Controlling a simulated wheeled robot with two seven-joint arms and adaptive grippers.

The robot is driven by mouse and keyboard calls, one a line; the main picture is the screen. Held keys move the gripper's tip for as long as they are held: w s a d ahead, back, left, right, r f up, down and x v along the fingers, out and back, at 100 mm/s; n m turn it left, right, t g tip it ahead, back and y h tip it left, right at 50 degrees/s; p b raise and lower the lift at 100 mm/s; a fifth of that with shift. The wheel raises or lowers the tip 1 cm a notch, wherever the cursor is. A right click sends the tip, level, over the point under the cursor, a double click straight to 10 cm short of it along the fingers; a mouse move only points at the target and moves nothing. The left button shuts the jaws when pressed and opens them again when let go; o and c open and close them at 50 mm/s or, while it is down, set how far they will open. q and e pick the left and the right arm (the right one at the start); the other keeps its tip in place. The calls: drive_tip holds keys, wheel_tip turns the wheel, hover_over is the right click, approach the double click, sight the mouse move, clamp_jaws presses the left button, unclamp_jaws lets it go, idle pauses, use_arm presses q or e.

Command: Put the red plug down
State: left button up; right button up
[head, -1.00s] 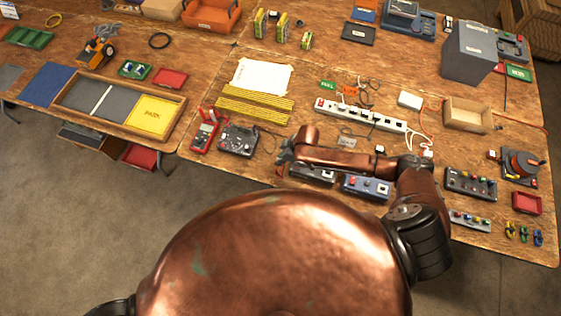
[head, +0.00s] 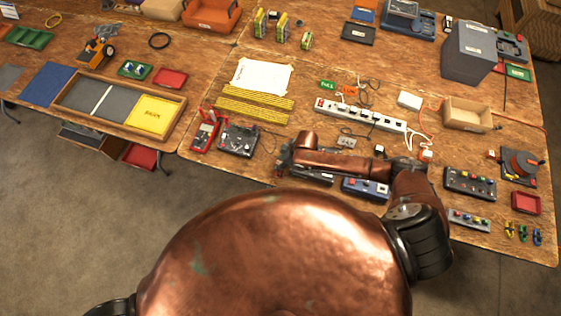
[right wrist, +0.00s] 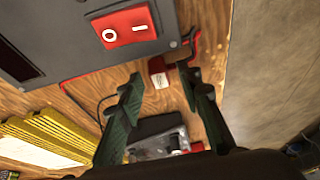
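The red plug (right wrist: 157,73) is a small red block with a pale label. In the right wrist view it appears on the wooden table, in the gap between my right gripper's fingertips (right wrist: 163,77). The two dark green fingers stand apart with clear space on both sides of the plug, so the gripper is open. In the head view my right gripper (head: 284,158) is small and dark at the table's front part, and the plug cannot be made out there. My left gripper is out of view.
A grey box with a red rocker switch (right wrist: 125,27) is close beside the fingers. A dark device (right wrist: 157,138) and yellow strips (right wrist: 40,140) lie nearby. A white power strip (head: 360,115) lies behind my arm. The table's front edge is close.

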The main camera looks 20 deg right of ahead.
drive_tip(key=shift+r, duration=0.1)
drive_tip(key=v, duration=1.2)
